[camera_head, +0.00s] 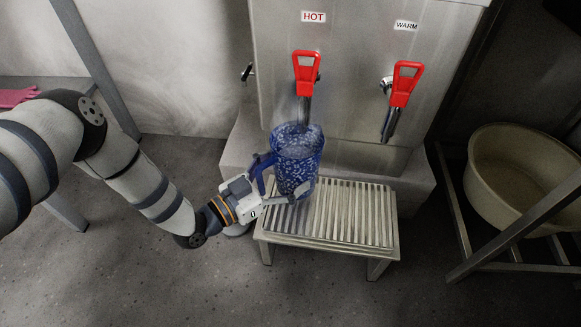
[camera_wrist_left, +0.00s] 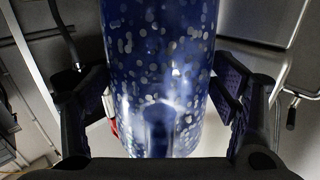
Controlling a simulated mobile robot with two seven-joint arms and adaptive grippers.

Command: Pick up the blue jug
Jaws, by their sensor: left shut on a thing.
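The blue jug (camera_head: 297,158), with pale speckles, is upright under the HOT tap, over the slatted metal stand. Whether its base touches the slats cannot be told. My left gripper (camera_head: 285,190) comes in from the left and is shut on the jug, one finger passing in front of its lower part. In the left wrist view the jug (camera_wrist_left: 160,75) fills the middle, between the two dark fingers of the left gripper (camera_wrist_left: 158,105). My right gripper is in neither view.
The slatted stand (camera_head: 345,215) sits before a steel dispenser (camera_head: 350,85) with a red HOT tap handle (camera_head: 306,67) and a red WARM tap handle (camera_head: 406,82). A beige basin (camera_head: 515,185) rests on a rack at right. Pink gloves (camera_head: 17,97) lie on a bench at left. Front floor is clear.

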